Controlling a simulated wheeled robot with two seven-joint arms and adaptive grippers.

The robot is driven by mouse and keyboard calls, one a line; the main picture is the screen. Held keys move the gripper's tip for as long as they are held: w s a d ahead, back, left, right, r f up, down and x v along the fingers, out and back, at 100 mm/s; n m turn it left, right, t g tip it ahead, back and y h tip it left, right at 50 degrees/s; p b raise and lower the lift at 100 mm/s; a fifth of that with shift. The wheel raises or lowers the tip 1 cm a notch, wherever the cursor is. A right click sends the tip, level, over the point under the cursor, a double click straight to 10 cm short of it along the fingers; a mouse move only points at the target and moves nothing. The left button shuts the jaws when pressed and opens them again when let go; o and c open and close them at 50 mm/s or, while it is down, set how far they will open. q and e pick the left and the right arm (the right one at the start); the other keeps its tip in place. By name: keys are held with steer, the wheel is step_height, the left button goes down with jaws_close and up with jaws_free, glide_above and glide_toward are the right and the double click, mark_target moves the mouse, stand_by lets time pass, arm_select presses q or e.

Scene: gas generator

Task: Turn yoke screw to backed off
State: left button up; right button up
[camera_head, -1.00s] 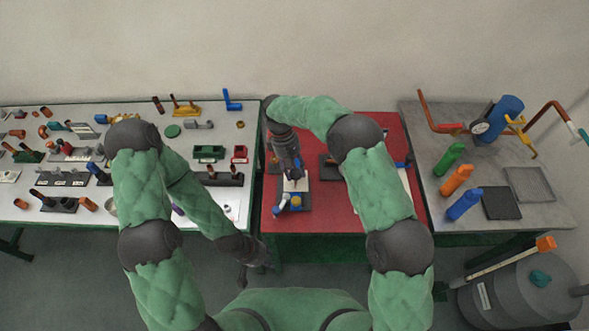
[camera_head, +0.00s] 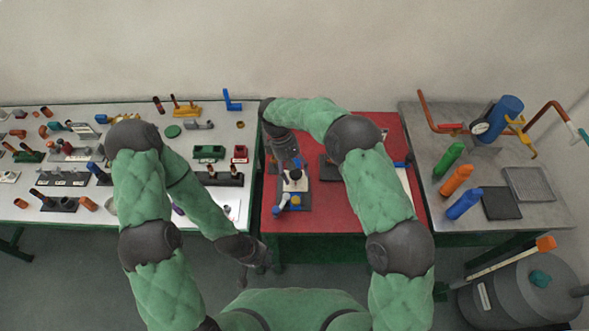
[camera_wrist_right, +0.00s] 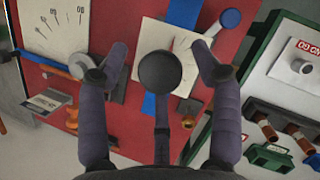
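A dark round knob (camera_wrist_right: 160,72), which I take to be the yoke screw's head, stands over a white plate (camera_wrist_right: 180,38) in the right wrist view. In the head view the knob (camera_head: 296,174) shows on the fixture on the red table. My right gripper (camera_wrist_right: 160,52) is open, with one finger on either side of the knob in the picture and gaps to both. In the head view my right gripper (camera_head: 289,160) is just behind the knob. My left gripper (camera_head: 256,274) hangs low in front of the tables; its fingers are too small to read.
A blue-ended lever (camera_wrist_right: 230,18) lies beside the plate. The red table (camera_head: 330,218) has clear room at its front. The left table (camera_head: 110,215) holds many small fittings.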

steer(key=shift+w, duration=0.2)
steer(key=shift+a+r, duration=0.1)
steer(key=shift+r, duration=0.2)
steer(key=v, duration=1.1)
steer(key=shift+r, duration=0.2)
